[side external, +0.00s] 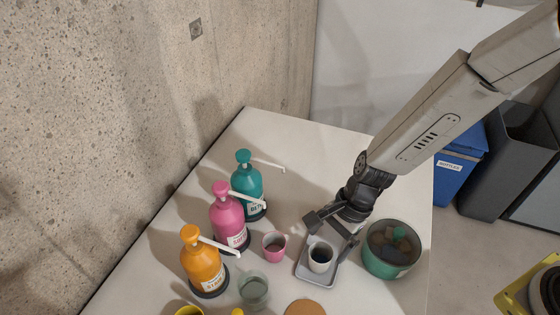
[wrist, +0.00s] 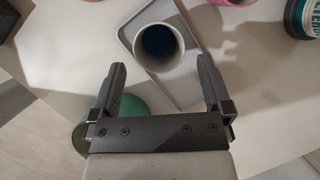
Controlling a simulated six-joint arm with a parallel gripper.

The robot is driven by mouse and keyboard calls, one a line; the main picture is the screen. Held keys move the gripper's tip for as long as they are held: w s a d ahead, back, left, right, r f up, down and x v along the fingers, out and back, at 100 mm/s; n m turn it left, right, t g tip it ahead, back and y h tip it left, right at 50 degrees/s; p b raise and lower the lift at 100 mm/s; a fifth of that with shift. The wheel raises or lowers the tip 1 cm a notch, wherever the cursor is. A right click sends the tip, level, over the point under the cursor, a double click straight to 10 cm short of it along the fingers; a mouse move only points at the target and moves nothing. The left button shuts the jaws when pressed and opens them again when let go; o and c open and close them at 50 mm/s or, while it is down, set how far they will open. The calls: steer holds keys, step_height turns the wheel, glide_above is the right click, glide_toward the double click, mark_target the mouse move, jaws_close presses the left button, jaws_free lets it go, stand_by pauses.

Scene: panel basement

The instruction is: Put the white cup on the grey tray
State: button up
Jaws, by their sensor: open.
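The white cup (side external: 320,257) stands upright on the grey tray (side external: 303,270) in the side view, with dark contents or a dark inside. In the wrist view the white cup (wrist: 158,47) rests on the tray (wrist: 187,97), just beyond my fingertips. My gripper (side external: 331,225) is open and empty, above and behind the cup at the tray's far end. In the wrist view my gripper (wrist: 161,70) has its two fingers spread wide on either side below the cup, apart from it. Part of the tray is hidden by the cup and my gripper.
A green bowl (side external: 387,265) stands right of the tray. A pink cup (side external: 274,246) and a greenish cup (side external: 254,288) are on its left. Orange (side external: 202,264), pink (side external: 229,219) and teal (side external: 247,184) pump bottles line the left. The table's far part is clear.

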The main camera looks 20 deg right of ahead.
steer(key=v, duration=0.6)
steer(key=shift+r, duration=0.35)
steer(key=shift+d, duration=0.2)
steer(key=d+n, duration=0.2)
steer(key=d, duration=0.1)
steer(key=d+r+n+t+h, duration=0.1)
steer(key=d+n, duration=0.1)
steer(key=d, duration=0.1)
steer(key=d+r+n+h, duration=0.1)
steer(key=d, duration=0.2)
steer(key=shift+s+d+n+t, duration=0.1)
steer(key=shift+d+n+t, duration=0.2)
steer(key=shift+d+n, duration=0.1)
steer(key=s+d+r+n+t+h, duration=0.1)
steer(key=s+d+r+n+h, duration=0.1)
steer(key=d+n, duration=0.6)
steer(key=shift+s+d+n+t+h, duration=0.35)
steer(key=shift+s+d, duration=0.2)
steer(key=shift+d, duration=1.15)
